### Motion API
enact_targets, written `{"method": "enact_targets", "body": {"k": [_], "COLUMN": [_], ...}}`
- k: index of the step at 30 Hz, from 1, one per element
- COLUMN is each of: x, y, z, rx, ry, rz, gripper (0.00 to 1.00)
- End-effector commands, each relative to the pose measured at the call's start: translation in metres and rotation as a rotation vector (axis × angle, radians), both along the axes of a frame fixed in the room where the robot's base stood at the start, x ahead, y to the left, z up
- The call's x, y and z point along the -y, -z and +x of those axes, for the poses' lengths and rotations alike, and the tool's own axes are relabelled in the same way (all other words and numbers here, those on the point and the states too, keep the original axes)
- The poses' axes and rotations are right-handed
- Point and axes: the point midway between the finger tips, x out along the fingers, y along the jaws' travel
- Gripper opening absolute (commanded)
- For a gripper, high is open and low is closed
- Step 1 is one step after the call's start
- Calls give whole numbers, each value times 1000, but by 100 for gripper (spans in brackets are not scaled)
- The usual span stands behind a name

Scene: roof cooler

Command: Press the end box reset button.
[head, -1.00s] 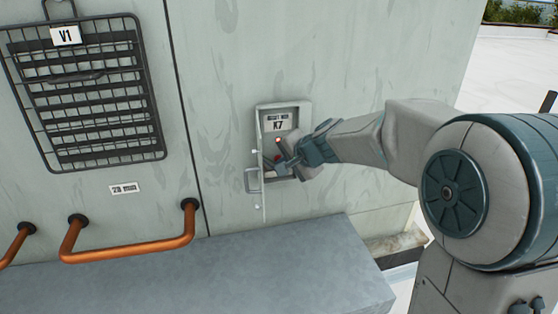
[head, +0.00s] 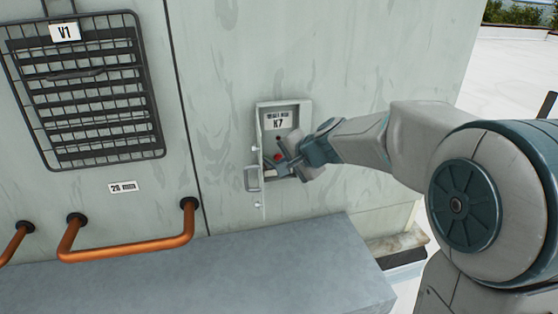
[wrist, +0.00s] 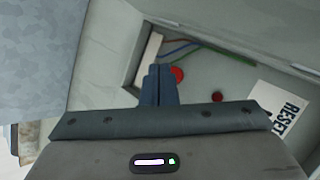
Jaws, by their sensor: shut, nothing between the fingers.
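The end box (head: 306,115), labelled K7, is a grey box on the wall with its front open. A round red button (head: 278,157) sits inside, and a small dark red lamp (head: 278,139) is above it. In the wrist view the red button (wrist: 177,75) is just right of my fingertips, and the darker lamp (wrist: 217,97) is further right. My gripper (head: 284,162) is shut and empty, its tips in the box opening beside the button, partly hiding it in the wrist view. I cannot tell whether they touch it.
A label reading RESET (wrist: 283,115) and coloured wires (wrist: 190,46) are inside. A grey ledge (head: 270,265) lies below, with an orange rail (head: 130,250) and a grille (head: 85,90) to the left.

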Motion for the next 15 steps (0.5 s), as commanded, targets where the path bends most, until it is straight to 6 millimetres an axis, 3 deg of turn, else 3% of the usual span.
{"method": "enact_targets", "body": {"k": [5,15], "x": [1,10], "y": [0,2], "z": [-2,-33], "rx": [0,2], "ry": [0,1], "rz": [0,0], "gripper": [0,0]}}
